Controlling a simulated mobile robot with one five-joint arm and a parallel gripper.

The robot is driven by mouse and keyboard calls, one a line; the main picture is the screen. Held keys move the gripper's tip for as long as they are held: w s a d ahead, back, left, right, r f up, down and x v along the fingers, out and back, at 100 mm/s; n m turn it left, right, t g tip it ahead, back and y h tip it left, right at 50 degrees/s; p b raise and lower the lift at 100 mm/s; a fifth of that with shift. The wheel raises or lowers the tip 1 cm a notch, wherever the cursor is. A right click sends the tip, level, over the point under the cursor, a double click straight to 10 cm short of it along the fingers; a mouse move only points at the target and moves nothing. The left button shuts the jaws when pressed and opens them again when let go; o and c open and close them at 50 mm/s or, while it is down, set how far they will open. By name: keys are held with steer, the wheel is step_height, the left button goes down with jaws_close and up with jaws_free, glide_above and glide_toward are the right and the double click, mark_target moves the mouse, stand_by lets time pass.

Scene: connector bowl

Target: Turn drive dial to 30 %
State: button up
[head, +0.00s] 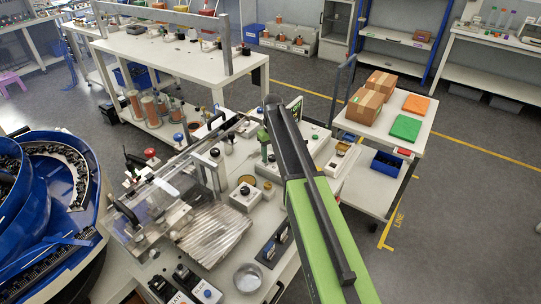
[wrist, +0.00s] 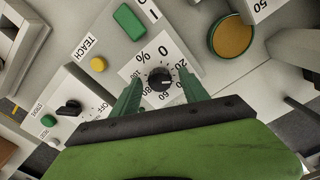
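The dial (wrist: 160,78) is a round black knob on a white scale plate with numbers from 0 to 100 and a % sign, in the middle of the wrist view. A small pale mark shows on the knob, but I cannot read its setting surely. My gripper (wrist: 158,82) is open, its two green fingers pointing at the plate, one on each side of the knob. A gap shows between each finger and the knob; their height above the plate is unclear. In the head view my arm reaches over the bench, and I cannot make out the dial there.
A yellow button (wrist: 98,64) marked TEACH and a green switch (wrist: 129,20) sit near the dial. Another black knob (wrist: 69,108) and a green button (wrist: 48,120) are at left, a round brown-topped part (wrist: 231,37) at upper right. Boxes (head: 364,106) stand on the right-hand table.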

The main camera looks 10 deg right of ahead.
mark_target(272, 157)
step_height(272, 157, up, 17)
steer(key=p, duration=1.7)
steer(key=shift+r, duration=0.2)
steer(key=shift+f, duration=0.1)
